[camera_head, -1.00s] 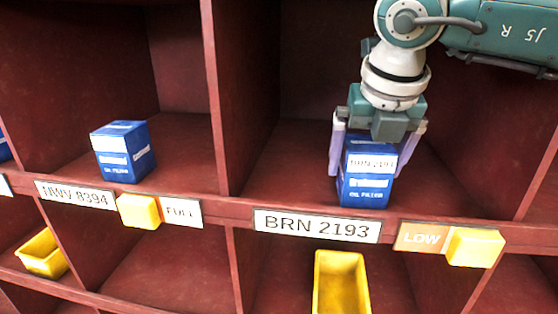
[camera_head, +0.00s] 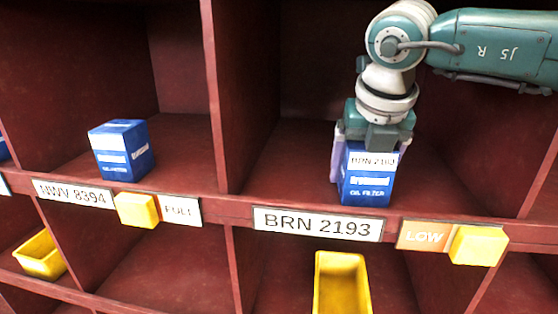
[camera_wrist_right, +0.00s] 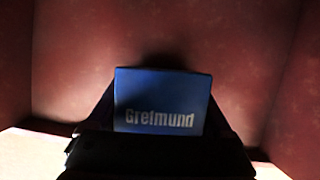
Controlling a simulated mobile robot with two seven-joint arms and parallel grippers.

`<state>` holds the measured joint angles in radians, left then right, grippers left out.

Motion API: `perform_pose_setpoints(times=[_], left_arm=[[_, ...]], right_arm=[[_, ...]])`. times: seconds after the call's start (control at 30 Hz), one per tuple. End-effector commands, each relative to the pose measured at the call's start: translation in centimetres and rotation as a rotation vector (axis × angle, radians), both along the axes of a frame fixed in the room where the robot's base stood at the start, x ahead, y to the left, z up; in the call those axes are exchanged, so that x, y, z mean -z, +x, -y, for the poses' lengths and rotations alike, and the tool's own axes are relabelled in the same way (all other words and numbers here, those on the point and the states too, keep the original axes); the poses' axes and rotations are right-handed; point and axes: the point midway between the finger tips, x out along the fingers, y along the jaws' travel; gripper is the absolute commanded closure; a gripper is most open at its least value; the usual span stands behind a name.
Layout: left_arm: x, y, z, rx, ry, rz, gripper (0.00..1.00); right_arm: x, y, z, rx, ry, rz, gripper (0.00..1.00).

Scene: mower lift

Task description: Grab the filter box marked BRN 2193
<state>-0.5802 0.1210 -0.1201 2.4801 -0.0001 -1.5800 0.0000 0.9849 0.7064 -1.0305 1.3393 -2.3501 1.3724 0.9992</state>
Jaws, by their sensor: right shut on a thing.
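The blue filter box (camera_head: 368,181) with a white label reading BRN 2193 sits in the red cubby above the shelf label BRN 2193 (camera_head: 317,224). In the right wrist view the box (camera_wrist_right: 165,100) shows a blue face with the word Gretmund, between the dark fingers. Whether the box still touches the shelf I cannot tell. My left gripper is not in view.
Another blue box (camera_head: 121,150) stands in the left cubby above the label NWV 8394 (camera_head: 73,193). A red divider (camera_head: 213,100) separates the cubbies. Yellow blocks sit at the FULL (camera_head: 181,210) and LOW (camera_head: 424,236) tags. Yellow bins (camera_head: 341,285) are below.

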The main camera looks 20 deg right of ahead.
Motion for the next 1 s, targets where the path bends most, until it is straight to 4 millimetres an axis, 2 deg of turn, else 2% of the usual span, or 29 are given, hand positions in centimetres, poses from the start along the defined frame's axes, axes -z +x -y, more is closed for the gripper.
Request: perform_pose_setpoints(times=[0.03,0.43,0.83,1.0], left_arm=[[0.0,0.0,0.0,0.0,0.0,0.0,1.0],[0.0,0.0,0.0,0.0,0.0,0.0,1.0],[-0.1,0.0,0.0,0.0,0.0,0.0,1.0],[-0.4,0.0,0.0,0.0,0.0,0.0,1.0]], right_arm=[[0.0,0.0,0.0,0.001,0.0,0.0,0.56],[0.0,0.0,0.0,0.001,0.0,0.0,1.0],[-0.2,0.0,0.0,0.001,0.0,0.002,1.0],[-1.5,0.1,0.0,0.001,0.0,0.003,1.0]])
